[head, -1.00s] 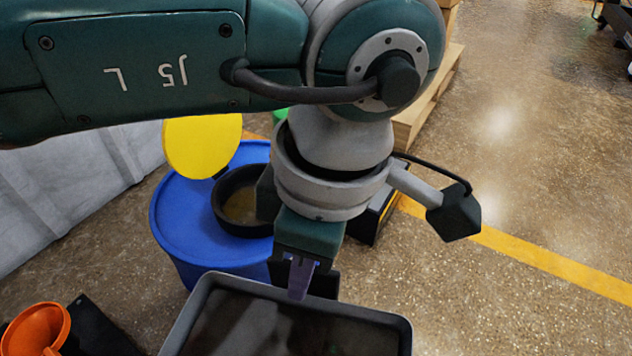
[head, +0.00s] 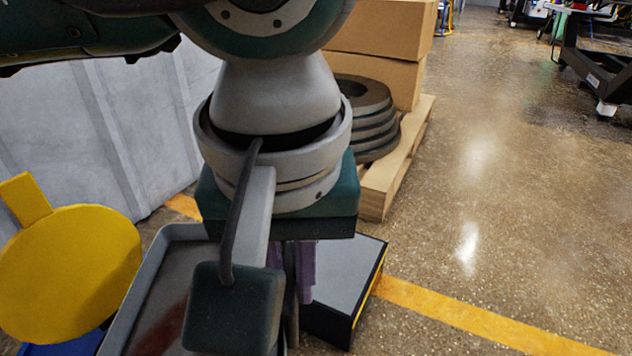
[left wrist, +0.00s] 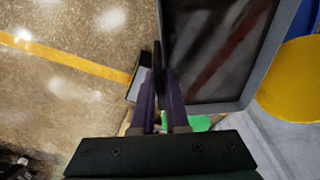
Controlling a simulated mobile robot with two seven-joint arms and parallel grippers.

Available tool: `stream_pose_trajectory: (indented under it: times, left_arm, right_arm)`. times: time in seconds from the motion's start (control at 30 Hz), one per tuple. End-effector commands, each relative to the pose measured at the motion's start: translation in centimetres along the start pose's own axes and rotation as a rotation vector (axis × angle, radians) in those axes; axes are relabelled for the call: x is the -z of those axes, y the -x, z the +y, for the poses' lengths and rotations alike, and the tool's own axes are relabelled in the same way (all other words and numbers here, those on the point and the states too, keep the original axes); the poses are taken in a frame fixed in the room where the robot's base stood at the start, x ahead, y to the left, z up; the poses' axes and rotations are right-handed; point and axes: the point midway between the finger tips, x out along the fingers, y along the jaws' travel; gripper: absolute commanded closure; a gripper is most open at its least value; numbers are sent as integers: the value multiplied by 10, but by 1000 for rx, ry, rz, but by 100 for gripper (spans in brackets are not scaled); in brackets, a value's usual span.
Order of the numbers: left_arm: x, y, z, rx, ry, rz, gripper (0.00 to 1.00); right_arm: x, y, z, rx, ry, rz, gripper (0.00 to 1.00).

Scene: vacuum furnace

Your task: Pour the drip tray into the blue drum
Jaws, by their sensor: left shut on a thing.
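The drip tray (head: 136,300) is a grey, rimmed rectangle with a dark inside and a reddish streak, at the lower left of the head view. It also shows at the top right of the left wrist view (left wrist: 272,52). My left gripper (head: 304,272) is shut on the tray's edge; its purple fingers show in the left wrist view (left wrist: 158,75). My wrist hides much of the tray in the head view. Only a sliver of the blue drum (head: 62,348) shows at the bottom left, below the raised yellow lid (head: 70,272). The drum's opening is out of view. My right gripper is not in view.
A low grey-topped black box (head: 345,275) stands just beyond my left gripper. Behind it a wooden pallet (head: 390,180) holds cartons (head: 375,75) and stacked dark rings (head: 370,120). A pale wall panel (head: 110,130) stands at left.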

Motion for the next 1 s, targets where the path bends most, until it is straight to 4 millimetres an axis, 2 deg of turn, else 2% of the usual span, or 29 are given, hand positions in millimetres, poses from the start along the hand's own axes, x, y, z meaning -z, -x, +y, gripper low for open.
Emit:
stream_pose_trajectory:
  times: [0.87, 1.0]
  left_arm:
    - [-3, -20, 0, 0, 2, 1, 100]
    - [-3, -23, -2, -42, 10, 0, 100]
  right_arm:
    - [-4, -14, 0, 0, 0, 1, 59]
    - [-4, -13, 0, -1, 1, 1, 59]
